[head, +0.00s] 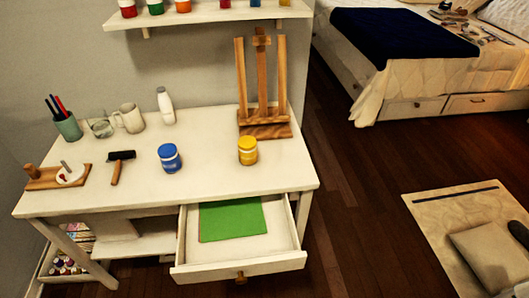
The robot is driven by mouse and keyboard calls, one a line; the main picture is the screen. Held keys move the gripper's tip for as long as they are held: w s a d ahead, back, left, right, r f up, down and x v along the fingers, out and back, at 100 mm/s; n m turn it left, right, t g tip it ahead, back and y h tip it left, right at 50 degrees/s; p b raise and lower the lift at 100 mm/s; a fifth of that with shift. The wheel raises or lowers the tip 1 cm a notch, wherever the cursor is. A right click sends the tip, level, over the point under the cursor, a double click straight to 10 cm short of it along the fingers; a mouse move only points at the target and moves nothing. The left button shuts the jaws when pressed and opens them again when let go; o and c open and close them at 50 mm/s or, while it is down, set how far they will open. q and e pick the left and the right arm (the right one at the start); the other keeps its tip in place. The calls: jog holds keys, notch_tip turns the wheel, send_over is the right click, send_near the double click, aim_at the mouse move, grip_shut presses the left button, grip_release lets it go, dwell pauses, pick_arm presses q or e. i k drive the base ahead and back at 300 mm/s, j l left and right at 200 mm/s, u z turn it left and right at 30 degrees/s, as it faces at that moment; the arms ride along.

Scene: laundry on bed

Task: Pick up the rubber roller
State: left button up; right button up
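The rubber roller (119,165) lies on the white table, left of the blue jar. It has a black cylinder at the back and a wooden handle pointing toward the table's front edge. Nothing covers it. Neither of my grippers is in view.
On the white table (205,131) stand a blue jar (170,158), a yellow jar (247,151), a mug (130,118), a white bottle (165,106), a pen cup (68,126) and a wooden easel (264,125). The front drawer (270,262) is open, holding a green sheet (230,219).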

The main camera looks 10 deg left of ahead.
aim_at(120, 154)
jog(key=u, duration=1.4)
jog(key=j, duration=0.25)
jog(key=i+z, duration=0.05)
